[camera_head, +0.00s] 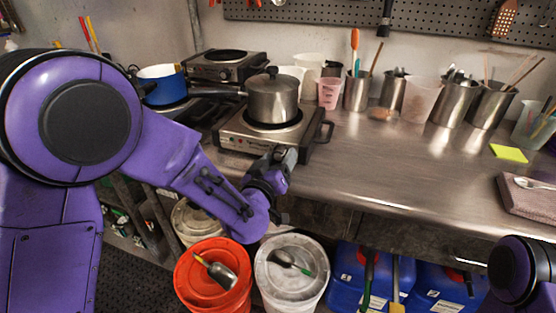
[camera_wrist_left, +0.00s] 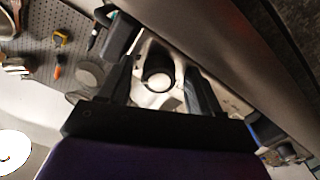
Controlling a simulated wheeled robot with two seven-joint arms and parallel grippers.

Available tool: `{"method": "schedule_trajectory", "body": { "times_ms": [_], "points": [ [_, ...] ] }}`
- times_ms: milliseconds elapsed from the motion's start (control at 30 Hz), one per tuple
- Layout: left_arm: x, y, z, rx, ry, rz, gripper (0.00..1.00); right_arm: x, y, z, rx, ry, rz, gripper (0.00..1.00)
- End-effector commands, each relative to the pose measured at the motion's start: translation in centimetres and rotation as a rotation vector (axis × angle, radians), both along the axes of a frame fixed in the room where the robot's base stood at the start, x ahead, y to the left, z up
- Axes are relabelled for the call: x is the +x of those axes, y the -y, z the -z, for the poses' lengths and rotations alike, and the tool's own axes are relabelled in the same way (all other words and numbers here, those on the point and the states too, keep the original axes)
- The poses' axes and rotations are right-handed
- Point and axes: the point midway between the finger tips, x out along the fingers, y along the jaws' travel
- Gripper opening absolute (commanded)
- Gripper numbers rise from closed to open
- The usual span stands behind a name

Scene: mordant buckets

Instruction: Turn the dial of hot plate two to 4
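A hot plate (camera_head: 237,144) with a steel lidded pot (camera_head: 272,99) on it stands at the counter's front edge in the head view. My left gripper (camera_head: 287,157) is at the front face of this hot plate and hides part of it. In the left wrist view, my left gripper (camera_wrist_left: 163,92) has its two dark fingers apart. A round dark dial-like part (camera_wrist_left: 158,78) with a pale face shows between them, with a gap visible on each side. I cannot read any number or pointer on it. My right gripper is out of view.
Another hot plate (camera_head: 226,66) stands behind, and a blue pot (camera_head: 161,84) sits to the left. Steel cups (camera_head: 356,93) line the back. A red bucket (camera_head: 207,286) and a white bucket (camera_head: 291,285) stand below. The counter (camera_head: 400,150) is clear right of the hot plate.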

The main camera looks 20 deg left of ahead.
Motion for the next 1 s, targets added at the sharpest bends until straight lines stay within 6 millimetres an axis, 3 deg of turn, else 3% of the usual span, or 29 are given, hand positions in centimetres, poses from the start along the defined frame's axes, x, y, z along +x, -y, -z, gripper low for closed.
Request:
{"method": "schedule_trajectory", "body": {
  "times_ms": [133,233,500,567,800,1000],
  "points": [
    [-0.2,0.0,-0.1,-0.001,0.002,-0.001,0.64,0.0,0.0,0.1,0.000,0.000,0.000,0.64],
    [-1.5,0.0,0.0,0.000,0.001,0.000,0.64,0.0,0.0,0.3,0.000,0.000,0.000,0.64],
    [-7.8,-0.3,0.0,0.001,0.000,0.001,0.64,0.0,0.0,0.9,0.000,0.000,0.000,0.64],
    [-8.1,-0.4,-0.9,0.005,-0.004,-0.004,0.64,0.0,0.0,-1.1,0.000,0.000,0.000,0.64],
    [-9.1,-0.5,-0.9,0.012,-0.006,-0.009,0.64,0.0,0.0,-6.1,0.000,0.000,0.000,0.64],
    [-10.2,-0.4,-0.5,0.004,-0.003,-0.003,0.64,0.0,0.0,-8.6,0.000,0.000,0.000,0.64]
  ]
}}
